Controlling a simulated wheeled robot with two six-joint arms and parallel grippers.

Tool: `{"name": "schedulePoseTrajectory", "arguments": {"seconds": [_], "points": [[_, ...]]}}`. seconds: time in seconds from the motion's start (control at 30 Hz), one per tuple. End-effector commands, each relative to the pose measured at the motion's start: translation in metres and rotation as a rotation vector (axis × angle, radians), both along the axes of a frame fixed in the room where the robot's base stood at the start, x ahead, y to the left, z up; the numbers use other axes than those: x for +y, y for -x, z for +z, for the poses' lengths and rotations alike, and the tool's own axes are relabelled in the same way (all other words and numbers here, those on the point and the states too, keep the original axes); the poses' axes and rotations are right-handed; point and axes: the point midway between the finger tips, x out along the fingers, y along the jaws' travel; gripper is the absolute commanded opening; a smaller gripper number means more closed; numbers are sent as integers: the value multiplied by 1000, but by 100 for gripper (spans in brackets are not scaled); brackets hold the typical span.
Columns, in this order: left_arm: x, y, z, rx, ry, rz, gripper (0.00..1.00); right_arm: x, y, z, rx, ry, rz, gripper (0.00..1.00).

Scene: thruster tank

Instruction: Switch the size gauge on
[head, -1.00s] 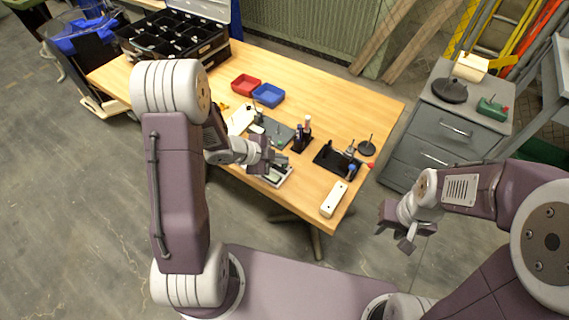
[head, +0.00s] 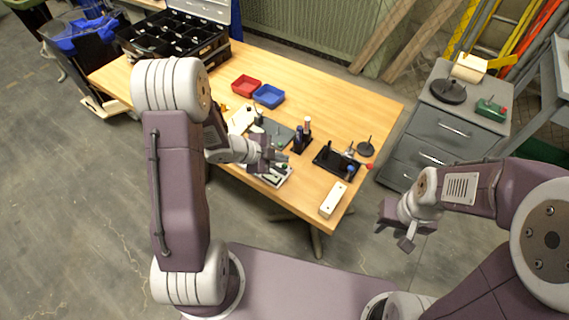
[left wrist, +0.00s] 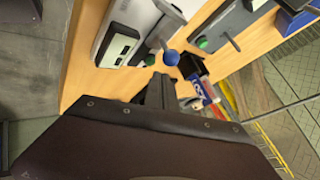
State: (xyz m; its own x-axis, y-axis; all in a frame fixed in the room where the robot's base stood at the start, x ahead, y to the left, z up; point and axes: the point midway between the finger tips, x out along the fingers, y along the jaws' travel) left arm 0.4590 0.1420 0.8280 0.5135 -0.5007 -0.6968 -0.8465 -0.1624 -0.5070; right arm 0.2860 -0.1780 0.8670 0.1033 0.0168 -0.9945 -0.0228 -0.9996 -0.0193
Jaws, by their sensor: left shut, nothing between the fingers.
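What looks like the size gauge (head: 283,179) is a pale, flat device at the table's near edge, partly hidden by my left gripper (head: 279,161). In the left wrist view it is a light-grey body with a dark-framed display (left wrist: 118,46). A green button (left wrist: 149,59) and a blue ball knob (left wrist: 171,58) show beside the display. My left gripper also shows there (left wrist: 157,88), shut and empty, with its fingertips just short of the green button and knob. I cannot tell whether they touch anything. My right gripper (head: 394,238) is open and empty, off the table's right side.
A grey-green plate (head: 281,135), a dark holder with bottles (head: 301,140) and a black tray (head: 334,160) stand close behind. A white bar (head: 333,200) lies at the near right corner. Red (head: 246,85) and blue bins (head: 268,96) are farther back. The table's back right is clear.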

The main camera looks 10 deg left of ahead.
Motion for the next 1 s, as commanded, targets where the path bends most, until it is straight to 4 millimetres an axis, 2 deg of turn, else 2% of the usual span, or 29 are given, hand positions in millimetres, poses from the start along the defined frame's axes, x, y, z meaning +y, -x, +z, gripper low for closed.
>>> {"name": "schedulePoseTrajectory", "arguments": {"seconds": [0.53, 1.0], "points": [[0, 0, 62, 0, 0, 0, 0, 0, 0, 64, 0, 0, 0, 36], [0, 0, 59, 0, 0, 0, 0, 0, 0, 62, 0, 0, 0, 36]]}}
